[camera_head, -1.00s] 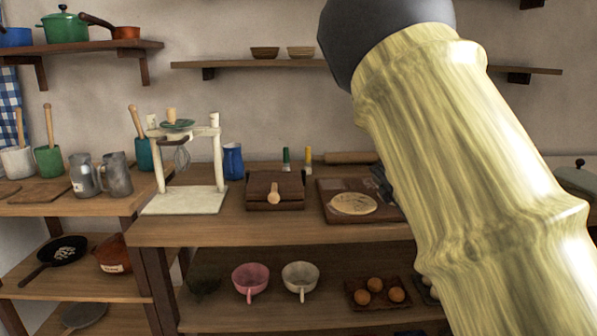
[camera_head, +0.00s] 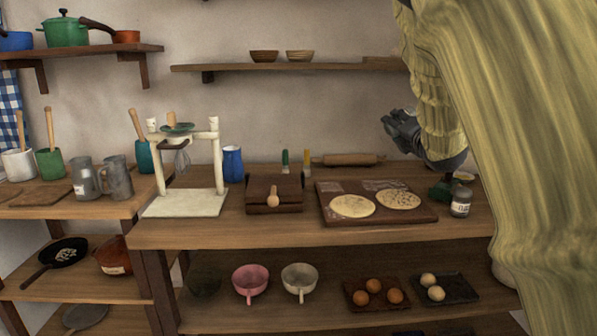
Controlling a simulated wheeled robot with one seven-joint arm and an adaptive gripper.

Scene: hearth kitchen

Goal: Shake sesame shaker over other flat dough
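Two flat doughs lie side by side on a dark wooden board (camera_head: 375,219) on the counter. The left dough (camera_head: 352,206) looks pale and mostly plain. The right dough (camera_head: 399,200) is dotted with dark specks. A small grey jar with a pale label (camera_head: 461,203), which may be the sesame shaker, stands upright right of the board; its label is unreadable. My dark gripper (camera_head: 392,124) is in the air above and behind the right dough, apart from doughs and jar. It points left; no held object is visible, and its finger opening is unclear.
A small green object (camera_head: 440,191) stands beside the jar, partly behind it. A rolling pin (camera_head: 348,160) lies behind the board. A wooden press or box (camera_head: 274,193) and a white stand (camera_head: 185,203) are to the left. My arm hides the counter's right end.

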